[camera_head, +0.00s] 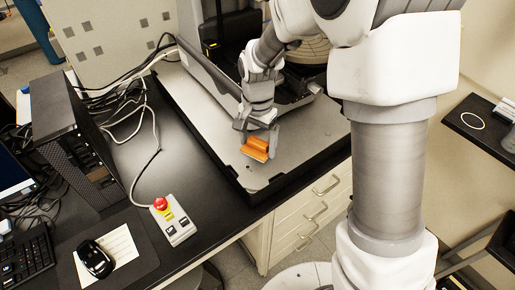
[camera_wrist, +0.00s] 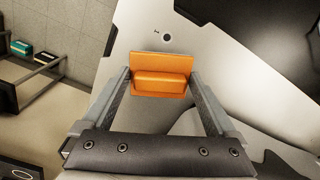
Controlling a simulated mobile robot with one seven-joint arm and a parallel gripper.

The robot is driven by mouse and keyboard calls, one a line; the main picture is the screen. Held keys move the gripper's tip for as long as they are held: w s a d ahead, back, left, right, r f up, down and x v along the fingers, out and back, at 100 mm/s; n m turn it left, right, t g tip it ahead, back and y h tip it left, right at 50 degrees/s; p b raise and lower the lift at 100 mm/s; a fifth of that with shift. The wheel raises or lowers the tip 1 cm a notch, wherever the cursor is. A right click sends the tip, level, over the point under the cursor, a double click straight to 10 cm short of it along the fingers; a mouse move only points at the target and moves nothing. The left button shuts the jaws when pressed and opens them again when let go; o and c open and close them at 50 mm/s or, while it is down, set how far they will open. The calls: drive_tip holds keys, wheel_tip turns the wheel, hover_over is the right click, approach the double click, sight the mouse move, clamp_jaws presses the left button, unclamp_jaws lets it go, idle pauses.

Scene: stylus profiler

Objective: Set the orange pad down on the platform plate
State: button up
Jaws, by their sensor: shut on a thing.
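The orange pad (camera_head: 256,149) is a small flat block with a raised grip bar. It also shows in the wrist view (camera_wrist: 162,66) between the two fingers. My gripper (camera_head: 257,143) is shut on the pad; in the wrist view the fingers (camera_wrist: 161,85) press on both ends of its raised bar. The platform plate (camera_head: 205,110) is a light grey metal sheet beneath the pad. It fills the middle of the wrist view (camera_wrist: 225,45), with a small round hole beyond the pad. I cannot tell whether the pad touches the plate or hangs just above it.
The plate has a dark frame (camera_head: 230,186) along the black bench's front edge. The profiler body (camera_head: 205,75) stands behind my gripper. A control box with a red button (camera_head: 172,218) and a computer tower (camera_head: 75,140) are at left. Bare plate surrounds the pad.

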sight(257, 150)
drive_tip(key=shift+f, duration=1.35)
drive_tip(key=shift+f, duration=0.1)
drive_tip(key=shift+f, duration=0.15)
drive_tip(key=o, duration=0.8)
drive_tip(key=shift+o, duration=0.2)
